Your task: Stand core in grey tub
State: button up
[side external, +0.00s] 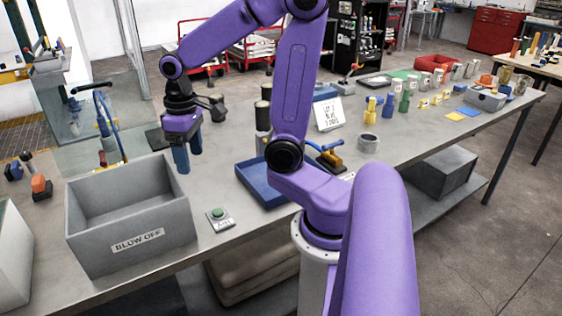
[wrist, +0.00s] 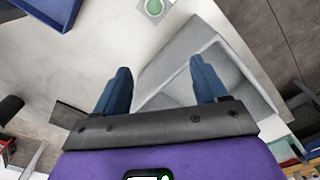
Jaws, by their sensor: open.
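The grey tub (side external: 128,240), labelled "BLOW OFF", stands at the table's near left edge. Its visible inside looks empty, but the near part of its floor is hidden by the front wall. The tub also shows in the wrist view (wrist: 240,72), beyond and to the right of my fingers. My gripper (side external: 188,160) is open and empty, pointing down above the table just behind the tub's right back corner. Its two blue fingers are spread apart in the wrist view (wrist: 161,82). I cannot tell which object is the core; several dark-topped cylinders (side external: 263,116) stand right of my gripper.
A button box with a green button (side external: 217,213) sits right of the tub. A blue tray (side external: 255,188) lies further right, partly behind my arm. A blue hose stand (side external: 112,130) rises behind the tub. A grey ring-shaped piece (side external: 368,143) and several small parts stand along the right.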

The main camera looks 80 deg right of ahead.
jog(key=s+d+r+m, duration=0.1)
jog(key=d+r+m, duration=0.1)
jog(key=d+m, duration=1.05)
jog(key=s+d+r+m, duration=0.1)
jog(key=s+d+m, duration=0.2)
jog(key=s+d, duration=0.35)
jog(key=s+d+m, duration=0.3)
jog(key=s+d, duration=0.1)
jog(key=s, duration=0.5)
jog(key=f, duration=1.1)
jog(key=shift+w+a, duration=0.2)
jog(key=shift+a, duration=0.05)
jog(key=shift+w+a+f, duration=0.1)
jog(key=shift+w+f, duration=0.05)
jog(key=shift+f, duration=2.95)
grip_shut()
